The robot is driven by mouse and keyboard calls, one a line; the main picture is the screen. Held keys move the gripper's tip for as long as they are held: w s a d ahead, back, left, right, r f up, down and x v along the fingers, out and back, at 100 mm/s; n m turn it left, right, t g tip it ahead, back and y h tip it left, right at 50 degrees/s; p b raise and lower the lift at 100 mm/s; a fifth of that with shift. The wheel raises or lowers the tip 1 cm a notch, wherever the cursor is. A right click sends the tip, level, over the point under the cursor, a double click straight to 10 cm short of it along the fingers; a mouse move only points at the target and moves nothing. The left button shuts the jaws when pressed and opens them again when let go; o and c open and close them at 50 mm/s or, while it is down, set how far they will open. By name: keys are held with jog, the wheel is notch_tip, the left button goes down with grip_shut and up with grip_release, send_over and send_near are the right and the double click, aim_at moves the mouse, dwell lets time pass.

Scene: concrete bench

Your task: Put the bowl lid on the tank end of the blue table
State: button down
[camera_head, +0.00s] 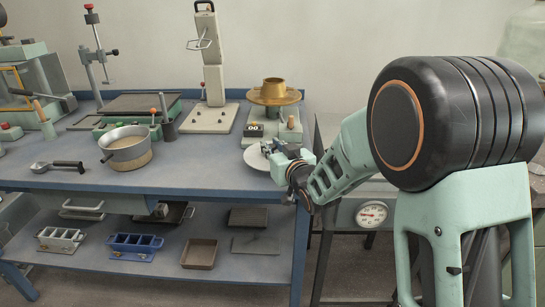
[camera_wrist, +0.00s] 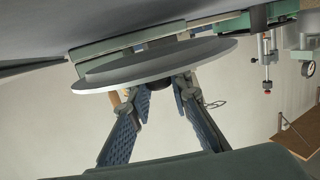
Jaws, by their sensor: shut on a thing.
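The bowl lid (camera_head: 256,158) is a pale grey disc at the right end of the blue table (camera_head: 215,174), just in front of a green balance. It also shows in the wrist view (camera_wrist: 150,66), as a wide disc with a dark knob. My gripper (camera_head: 279,150) is shut on the knob, with its two fingers (camera_wrist: 168,92) on either side. Part of the lid is hidden behind my gripper in the head view. I cannot tell whether the lid touches the tabletop. A grey tank with a round dial (camera_head: 371,214) stands right of the table.
The balance carries a brass pan (camera_head: 273,92) and stands close behind the lid. A metal pot (camera_head: 126,148) and a scoop (camera_head: 57,166) are further left. The tabletop between pot and lid is clear. Trays and moulds lie on the lower shelf (camera_head: 120,264).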

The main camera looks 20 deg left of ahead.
jog(key=shift+f, duration=1.45)
jog(key=shift+f+b, duration=0.25)
jog(key=shift+b, duration=0.3)
jog(key=c, duration=1.8)
grip_release()
jog(key=shift+o, duration=0.2)
jog(key=shift+r, duration=0.2)
jog(key=shift+s+r+p, duration=0.1)
jog(key=shift+r+p, duration=0.05)
jog(key=shift+p, duration=0.35)
jog(key=p+v, duration=0.1)
jog(key=v, duration=1.1)
